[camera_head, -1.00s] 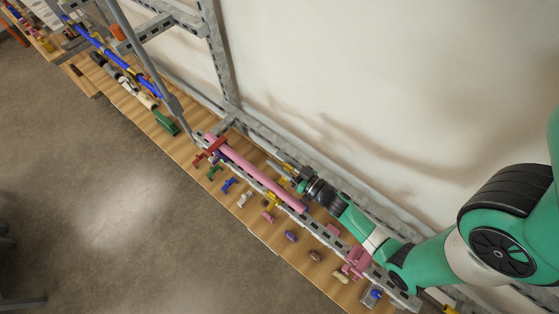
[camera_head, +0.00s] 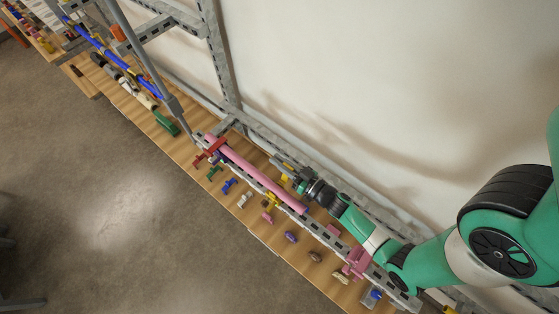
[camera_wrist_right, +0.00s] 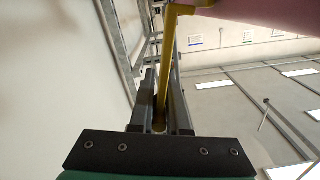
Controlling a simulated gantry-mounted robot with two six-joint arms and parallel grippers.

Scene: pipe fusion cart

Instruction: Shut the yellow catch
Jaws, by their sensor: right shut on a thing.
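A long pink pipe (camera_head: 262,178) lies in a holder on the grey slotted rail above the wooden bench. The yellow catch is beside the pipe; it shows as a long yellow bar in the right wrist view (camera_wrist_right: 168,72). In the head view only small yellow parts show near the pipe, partly hidden by my gripper. My right gripper (camera_head: 278,165) is on the wall side of the pipe, with its fingers shut on the yellow bar. The pink pipe (camera_wrist_right: 265,10) crosses the top right corner of the wrist view. My left gripper is not in view.
A red clamp (camera_head: 209,151) sits at the pipe's far end. Small coloured fittings, such as a blue one (camera_head: 229,186) and a purple one (camera_head: 290,236), lie along the bench. A grey frame post (camera_head: 222,60) stands behind, close to the white wall (camera_head: 380,90).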

